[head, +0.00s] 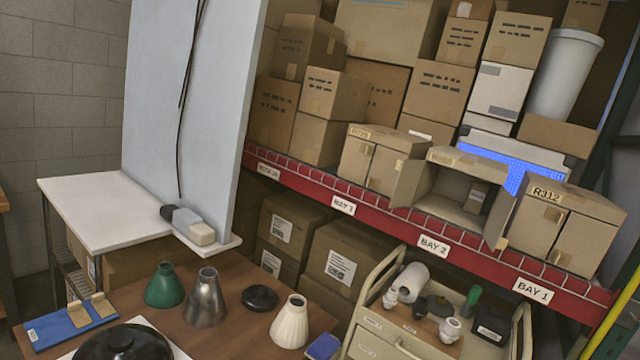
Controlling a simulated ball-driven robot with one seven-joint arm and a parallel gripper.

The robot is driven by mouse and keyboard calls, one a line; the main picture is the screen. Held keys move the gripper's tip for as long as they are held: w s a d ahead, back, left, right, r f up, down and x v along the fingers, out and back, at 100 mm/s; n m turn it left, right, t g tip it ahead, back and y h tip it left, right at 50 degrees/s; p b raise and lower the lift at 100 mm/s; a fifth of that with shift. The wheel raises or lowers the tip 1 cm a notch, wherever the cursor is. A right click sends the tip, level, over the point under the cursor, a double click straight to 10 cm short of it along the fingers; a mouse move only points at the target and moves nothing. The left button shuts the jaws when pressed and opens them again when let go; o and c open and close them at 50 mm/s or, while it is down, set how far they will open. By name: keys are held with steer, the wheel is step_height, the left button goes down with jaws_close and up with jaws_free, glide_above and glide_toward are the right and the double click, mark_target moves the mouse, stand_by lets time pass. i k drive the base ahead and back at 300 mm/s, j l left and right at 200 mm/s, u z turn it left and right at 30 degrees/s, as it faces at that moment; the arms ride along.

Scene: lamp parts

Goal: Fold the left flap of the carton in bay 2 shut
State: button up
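The bay 2 carton (455,157) stands on the red-fronted shelf, above the BAY 2 label (433,245). Its front is open and a small brown box (477,196) shows inside at the right. Its left flap (407,183) stands swung outward beside the opening, close to the bay 3 carton. Its right flap (499,218) also stands outward, near the bay 1 carton. My gripper is not in view.
The bay 3 carton (369,160) and bay 1 carton (562,230) flank it, both with front flaps shut. Below stands a cream cart (366,328) with small parts. A brown table (232,337) holds lamp shades. A tall pale panel (210,90) rises at the left.

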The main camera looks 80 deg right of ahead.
mark_target(411, 171)
steer(key=k+z, duration=0.6)
steer(key=z, duration=2)
steer(key=i+j+u, duration=0.3)
steer(key=i, duration=0.35)
steer(key=i+u, duration=0.35)
steer(key=i, duration=0.35)
steer(key=i+j+u, duration=0.25)
steer(key=i, duration=0.2)
steer(key=i+j+u, duration=0.2)
steer(key=i, duration=0.3)
